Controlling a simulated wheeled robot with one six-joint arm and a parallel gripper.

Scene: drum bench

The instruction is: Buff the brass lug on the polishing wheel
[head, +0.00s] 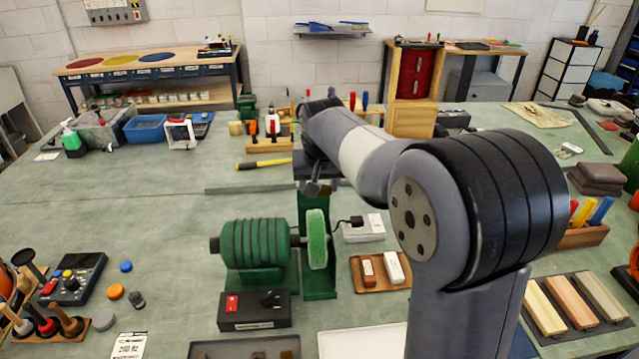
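The polishing wheel (317,239) is a green disc on the right end of the shaft of a ribbed green motor (256,243). A black switch box (254,310) with a red switch sits in front of the motor. My arm reaches out from the right foreground. My gripper (313,187) is small and dark, above and behind the wheel, apparently clear of it. Its fingers are too small and too hidden to tell whether they are open or hold anything. I cannot make out a brass lug; a dark tray (205,350) at the bottom edge holds small brownish pieces, partly cut off.
Right of the wheel are a wooden tray (381,288) with a brown and a white bar, and a white power box (364,228). A yellow-handled tool (264,164) lies behind the motor. Mallets (45,325) stand at left. The bench left of the motor is mostly clear.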

